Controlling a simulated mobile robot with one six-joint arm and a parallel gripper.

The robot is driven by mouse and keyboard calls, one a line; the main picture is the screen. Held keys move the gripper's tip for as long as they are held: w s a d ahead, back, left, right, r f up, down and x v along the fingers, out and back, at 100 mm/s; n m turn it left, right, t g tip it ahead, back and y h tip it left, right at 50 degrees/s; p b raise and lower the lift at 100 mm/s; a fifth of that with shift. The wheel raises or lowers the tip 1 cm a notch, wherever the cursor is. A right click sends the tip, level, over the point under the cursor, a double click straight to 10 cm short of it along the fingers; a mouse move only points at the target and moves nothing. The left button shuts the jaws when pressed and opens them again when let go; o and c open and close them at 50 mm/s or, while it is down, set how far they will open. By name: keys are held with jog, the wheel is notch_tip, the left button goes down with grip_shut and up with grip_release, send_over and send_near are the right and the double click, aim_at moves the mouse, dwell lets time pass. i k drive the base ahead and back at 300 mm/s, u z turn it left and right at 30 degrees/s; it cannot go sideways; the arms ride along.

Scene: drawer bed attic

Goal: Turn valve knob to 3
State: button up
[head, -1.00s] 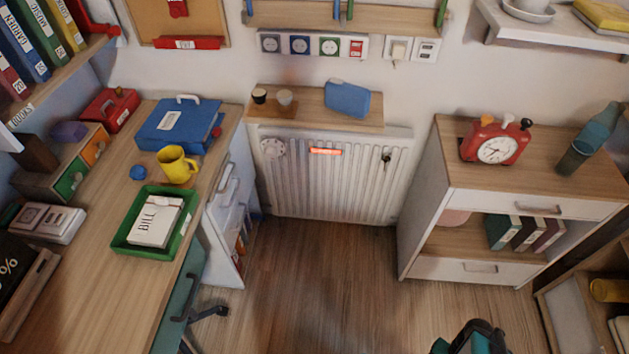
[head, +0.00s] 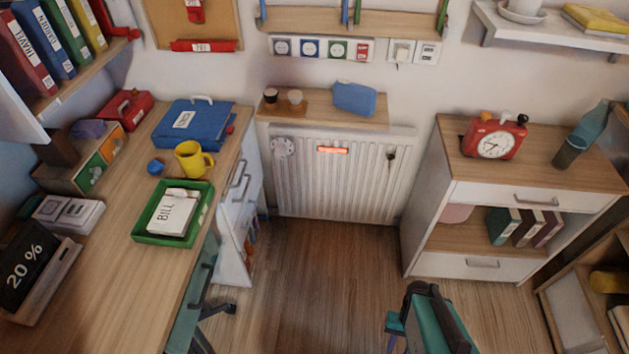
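A white radiator (head: 340,185) stands against the far wall under a small wooden shelf. A round white valve knob (head: 283,147) sits at its upper left corner; its marks are too small to read. A small dark key-like part (head: 391,155) is on the radiator's right side, and a glowing orange-red strip (head: 333,150) is near its top middle. At the bottom right of the head view is a dark and teal part of my arm (head: 432,322), well apart from the radiator. I cannot make out my gripper's fingers.
A desk (head: 120,270) with a green tray (head: 150,237), yellow mug (head: 190,158) and blue case (head: 192,128) runs along the left. A white drawer cabinet (head: 412,215) with a red clock (head: 495,138) stands right. The wooden floor (head: 315,275) between them is open.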

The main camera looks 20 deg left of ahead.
aim_at(280, 151)
jog(key=u, duration=0.65)
jog(key=k, duration=0.95)
jog(key=z, duration=0.05)
jog(key=i, duration=0.85)
jog(key=u, duration=0.05)
